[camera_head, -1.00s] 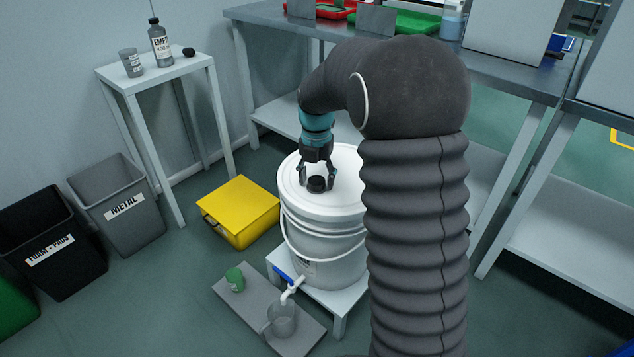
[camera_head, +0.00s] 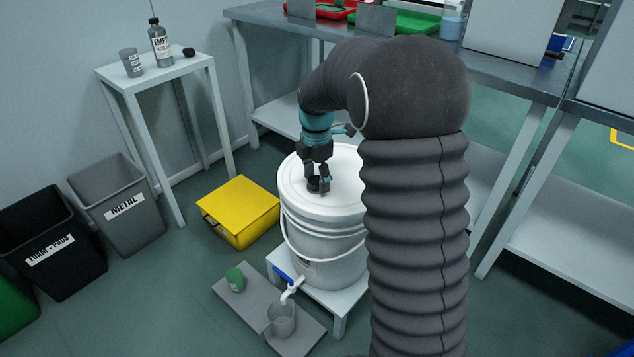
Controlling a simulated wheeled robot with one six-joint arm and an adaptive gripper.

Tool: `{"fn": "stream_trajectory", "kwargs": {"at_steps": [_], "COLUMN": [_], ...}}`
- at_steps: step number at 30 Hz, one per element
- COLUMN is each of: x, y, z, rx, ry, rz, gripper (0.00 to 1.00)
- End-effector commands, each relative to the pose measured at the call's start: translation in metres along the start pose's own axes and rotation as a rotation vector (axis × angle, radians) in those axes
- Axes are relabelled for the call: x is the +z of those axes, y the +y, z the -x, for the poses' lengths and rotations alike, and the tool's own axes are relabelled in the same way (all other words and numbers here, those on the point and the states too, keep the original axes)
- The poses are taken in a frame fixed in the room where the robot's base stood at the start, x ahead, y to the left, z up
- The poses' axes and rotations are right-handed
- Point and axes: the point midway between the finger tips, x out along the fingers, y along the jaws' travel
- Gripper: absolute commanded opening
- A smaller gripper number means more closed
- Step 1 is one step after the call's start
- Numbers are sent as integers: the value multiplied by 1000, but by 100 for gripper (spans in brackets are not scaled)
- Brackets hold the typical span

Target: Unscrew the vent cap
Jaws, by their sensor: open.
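The vent cap (camera_head: 314,187) is a small black cap on the white lid of a bucket (camera_head: 325,245). My gripper (camera_head: 318,184) points down over the lid, with its fingers around or just beside the cap. The fingers partly hide the cap, and I cannot tell whether they touch it. The gripper is open. The bucket stands upright on a low white stand (camera_head: 335,298) and has a tap with a blue handle (camera_head: 284,274) at its lower front.
A yellow box (camera_head: 240,208) sits left of the bucket. A small table (camera_head: 115,80) holds a bottle (camera_head: 160,45). A workbench (camera_head: 270,22) stands behind. Bins stand at far left.

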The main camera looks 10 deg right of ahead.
Motion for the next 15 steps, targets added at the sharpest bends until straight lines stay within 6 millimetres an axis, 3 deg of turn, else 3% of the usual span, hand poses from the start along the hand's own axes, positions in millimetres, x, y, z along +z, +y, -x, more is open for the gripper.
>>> {"fn": "stream_trajectory", "kwargs": {"at_steps": [15], "x": [0], "y": [0], "z": [0], "rx": [0], "ry": [0], "rz": [-388], "gripper": [62]}}
